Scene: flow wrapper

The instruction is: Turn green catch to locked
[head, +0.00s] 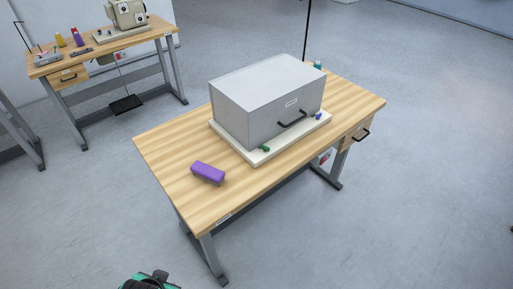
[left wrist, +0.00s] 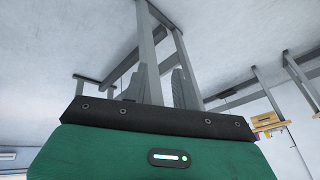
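The green catch (head: 265,148) is a small piece on the front edge of the cream base plate (head: 252,158), at the near left corner of the grey box (head: 262,100). It is too small to tell which way it is turned. My left gripper (left wrist: 160,85) shows in the left wrist view as two grey fingers set apart, with nothing seen between them. It points towards grey metal legs, and the catch is not in that view. A green and black part of my arm (head: 150,281) shows at the bottom of the head view, away from the table. My right gripper is not in view.
A blue catch (head: 319,116) sits near the base's right end. The box has a black handle (head: 292,120). A purple block (head: 208,172) lies on the wooden table (head: 170,148), left of the box. A drawer handle (head: 361,135) sticks out at right. Another workbench (head: 110,46) stands behind.

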